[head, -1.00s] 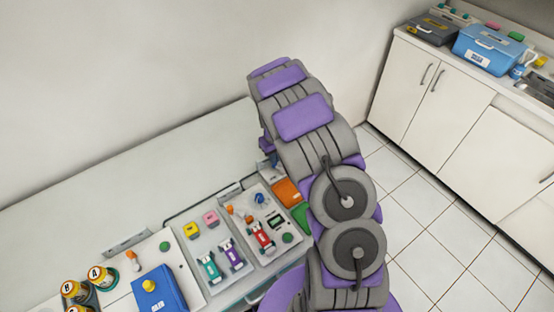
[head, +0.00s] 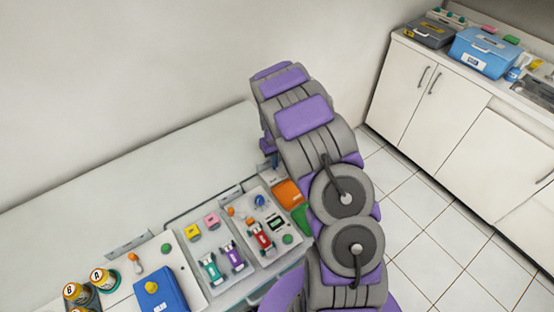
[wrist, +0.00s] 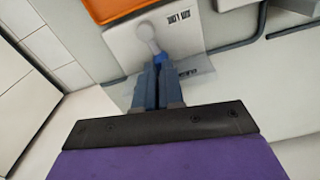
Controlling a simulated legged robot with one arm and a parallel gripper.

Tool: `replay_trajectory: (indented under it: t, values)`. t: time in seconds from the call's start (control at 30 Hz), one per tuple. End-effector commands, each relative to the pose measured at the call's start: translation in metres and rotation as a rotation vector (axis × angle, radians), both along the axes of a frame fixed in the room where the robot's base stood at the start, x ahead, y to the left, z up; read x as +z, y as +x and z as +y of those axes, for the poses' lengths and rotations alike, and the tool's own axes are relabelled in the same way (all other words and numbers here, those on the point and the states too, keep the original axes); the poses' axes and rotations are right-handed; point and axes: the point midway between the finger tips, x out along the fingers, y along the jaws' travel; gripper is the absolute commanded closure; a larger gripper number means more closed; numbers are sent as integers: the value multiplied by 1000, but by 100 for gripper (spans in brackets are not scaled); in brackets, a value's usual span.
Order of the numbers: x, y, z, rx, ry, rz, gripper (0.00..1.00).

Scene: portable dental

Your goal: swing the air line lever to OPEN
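In the wrist view, a pale grey lever (wrist: 149,36) with a rounded pivot stands on a white plate (wrist: 122,46) with small dark lettering, too blurred to read. Its bright blue end sits between the blue-grey fingers of my gripper (wrist: 160,70). The fingers are close together and appear shut on that end. The lever's tip is mostly hidden by the fingers. In the head view, only a small blue part of my gripper (head: 268,146) shows beside my arm, and the lever is hidden. I cannot read an OPEN mark.
An orange block (head: 288,193) lies near the plate, at the top in the wrist view. Trays (head: 214,272) with coloured small items, a blue box (head: 160,292) and labelled jars (head: 103,278) cover the near counter. A cabinet (head: 440,110) stands at right; the floor between is clear.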

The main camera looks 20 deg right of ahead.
Motion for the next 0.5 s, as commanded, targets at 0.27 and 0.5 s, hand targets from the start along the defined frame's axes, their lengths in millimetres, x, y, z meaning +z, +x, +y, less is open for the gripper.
replay_trajectory:
  t: [0.27,0.5]
  values:
    - [6,-24,6,-2,13,54,67]
    - [75,-30,5,-1,8,12,53]
